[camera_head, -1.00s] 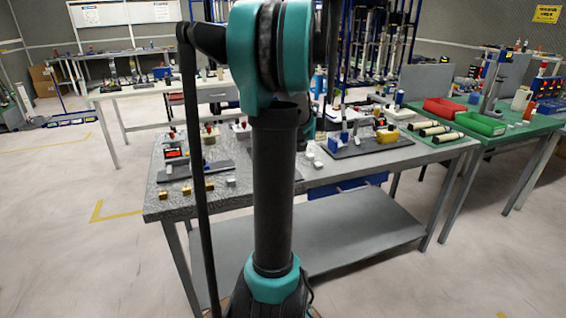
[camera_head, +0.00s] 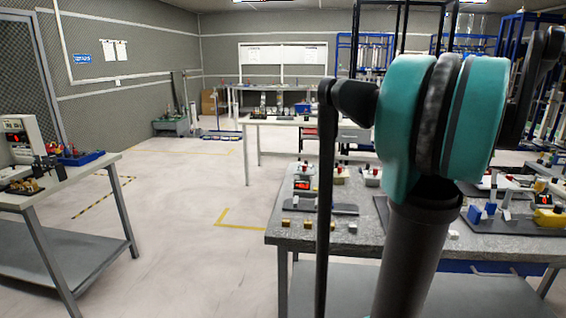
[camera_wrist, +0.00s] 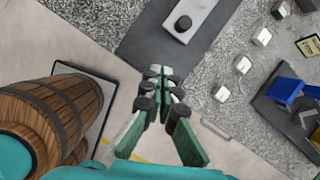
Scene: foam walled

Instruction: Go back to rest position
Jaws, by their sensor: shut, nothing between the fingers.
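My gripper (camera_wrist: 162,72) is shut and empty in the wrist view, with its dark and green fingers together. It is over or near the edge of the speckled grey workbench (camera_wrist: 222,35); its height above it I cannot tell. In the head view my arm rises at the right, its teal joint in front of the workbench (camera_head: 285,238), and the gripper does not show there. Below the gripper's tip side in the wrist view lies a dark plate (camera_wrist: 140,47) with a grey piece with a black knob (camera_wrist: 183,22).
Gold blocks (camera_head: 286,222) sit near the workbench's front edge. Small white blocks (camera_wrist: 242,65) and a blue part (camera_wrist: 287,90) lie right of the gripper. A wooden barrel-like shape (camera_wrist: 40,118) shows at left. Another table (camera_head: 70,180) stands left; open floor (camera_head: 170,225) lies between.

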